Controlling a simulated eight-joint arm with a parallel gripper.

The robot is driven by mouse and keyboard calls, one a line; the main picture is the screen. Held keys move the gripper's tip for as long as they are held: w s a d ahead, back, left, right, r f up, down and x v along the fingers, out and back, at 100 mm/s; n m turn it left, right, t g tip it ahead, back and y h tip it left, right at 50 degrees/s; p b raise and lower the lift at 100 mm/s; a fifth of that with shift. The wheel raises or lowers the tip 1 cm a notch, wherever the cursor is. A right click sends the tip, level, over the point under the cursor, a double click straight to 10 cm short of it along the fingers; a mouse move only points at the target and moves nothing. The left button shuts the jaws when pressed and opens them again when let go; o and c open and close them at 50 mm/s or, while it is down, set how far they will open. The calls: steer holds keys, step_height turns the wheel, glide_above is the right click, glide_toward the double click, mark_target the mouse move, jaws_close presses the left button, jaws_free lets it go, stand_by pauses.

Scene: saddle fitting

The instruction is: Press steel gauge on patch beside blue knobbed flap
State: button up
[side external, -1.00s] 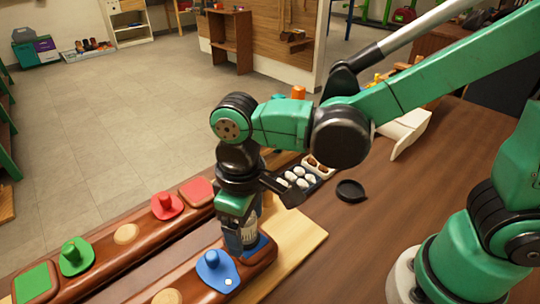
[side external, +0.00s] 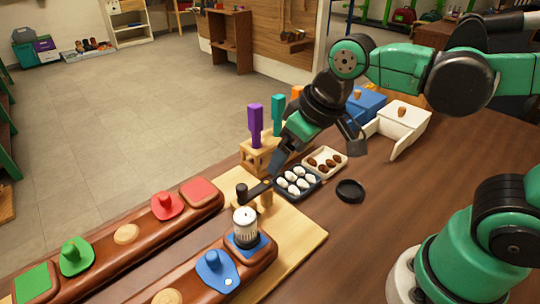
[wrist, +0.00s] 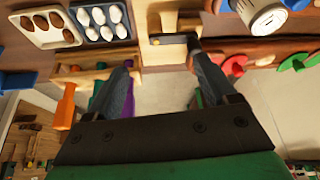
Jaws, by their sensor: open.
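The steel gauge (side external: 245,226), a light ribbed cylinder with a dark base, stands upright on the blue patch (side external: 265,247) at the end of the front brown rail. Its dial shows at the top of the wrist view (wrist: 266,20). The blue knobbed flap (side external: 214,268) lies beside the patch on the same rail. My gripper (side external: 276,170) is up and behind the gauge, apart from it. In the wrist view its two fingers (wrist: 160,75) are spread with nothing between them.
A dark-handled toggle (side external: 256,190) stands on the wooden board close to my gripper. A rack with purple (side external: 255,122) and teal handles is behind. Trays of white pieces (side external: 297,182) and brown pieces (side external: 325,161) lie right. A black ring dish (side external: 350,190) lies on the table.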

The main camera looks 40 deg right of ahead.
steer(key=d+t, duration=0.1)
steer(key=d+m, duration=0.1)
steer(key=d, duration=0.1)
steer(key=d+t, duration=0.1)
steer(key=d, duration=0.1)
steer(key=shift+s+f+m+t+h, duration=0.2)
steer(key=shift+f+m+t+h, duration=0.1)
steer(key=shift+m+h, duration=0.1)
steer(key=shift+a+r, duration=0.15)
steer(key=shift+a, duration=0.05)
steer(key=c, duration=0.6)
steer(key=a, duration=0.1)
steer(key=a+r+g, duration=0.1)
steer(key=n, duration=0.1)
steer(key=shift+w+a+r+y, duration=0.3)
steer(key=shift+a+y, duration=0.1)
jaws_close()
steer(key=n+g, duration=0.5)
steer(key=g, duration=0.1)
glide_toward(244, 215)
steer(key=shift+h, duration=0.4)
steer(key=shift+w+a+f, duration=0.1)
steer(key=shift+a+f, duration=0.05)
steer(key=shift+f, duration=1.15)
steer(key=shift+a+f, duration=0.2)
steer(key=shift+f, duration=1.15)
